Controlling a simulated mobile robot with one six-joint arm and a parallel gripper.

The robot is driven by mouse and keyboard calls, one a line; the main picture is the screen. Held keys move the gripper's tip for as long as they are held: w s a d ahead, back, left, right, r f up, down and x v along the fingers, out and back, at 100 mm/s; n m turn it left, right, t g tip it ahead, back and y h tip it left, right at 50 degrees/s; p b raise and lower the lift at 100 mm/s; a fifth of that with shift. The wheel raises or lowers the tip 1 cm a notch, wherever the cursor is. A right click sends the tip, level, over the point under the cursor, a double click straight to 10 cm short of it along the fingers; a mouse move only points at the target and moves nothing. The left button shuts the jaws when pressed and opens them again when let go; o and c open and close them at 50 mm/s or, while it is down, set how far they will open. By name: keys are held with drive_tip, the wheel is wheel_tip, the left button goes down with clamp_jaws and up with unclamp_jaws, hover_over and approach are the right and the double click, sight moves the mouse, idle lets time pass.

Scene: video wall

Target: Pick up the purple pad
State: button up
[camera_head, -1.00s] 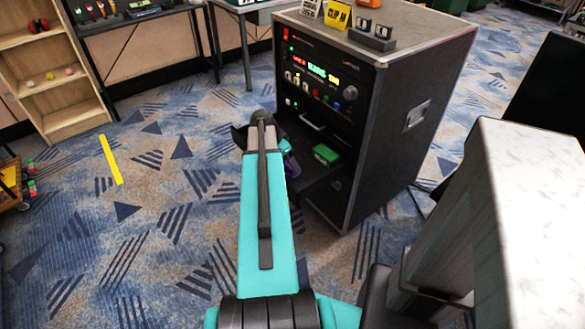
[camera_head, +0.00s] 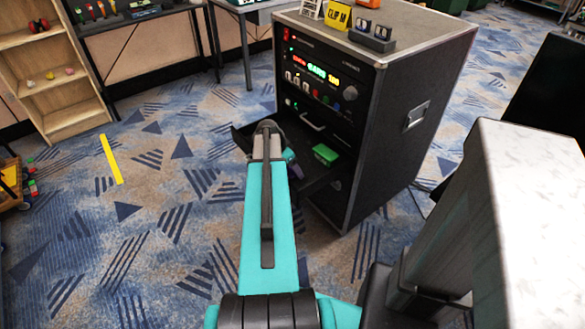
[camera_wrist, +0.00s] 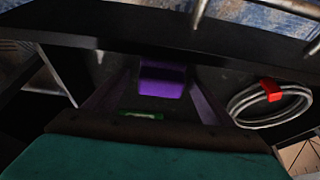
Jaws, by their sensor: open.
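The purple pad (camera_wrist: 162,78) shows in the wrist view on the dark floor of an open drawer, near the drawer's wall. My gripper (camera_wrist: 157,80) is open, its two dark purple-tinted fingers pointing toward the pad, one on each side of it in the picture. I cannot tell how far the fingertips are from the pad. In the head view my arm hides most of the gripper and that part of the drawer (camera_head: 318,178).
The drawer juts from a black rack case (camera_head: 400,120). A green box (camera_head: 325,154) lies in it, and part of something green shows in the wrist view (camera_wrist: 143,115). A coiled grey cable (camera_wrist: 245,108) with a red tie lies at the right. Drawer walls are close by.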

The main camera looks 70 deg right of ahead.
drive_tip(key=c, duration=1.2)
drive_tip(key=shift+o, duration=0.2)
drive_tip(key=shift+r, duration=0.1)
drive_tip(key=shift+r, duration=4.9)
drive_tip(key=shift+o, duration=1)
drive_tip(key=shift+c, duration=0.5)
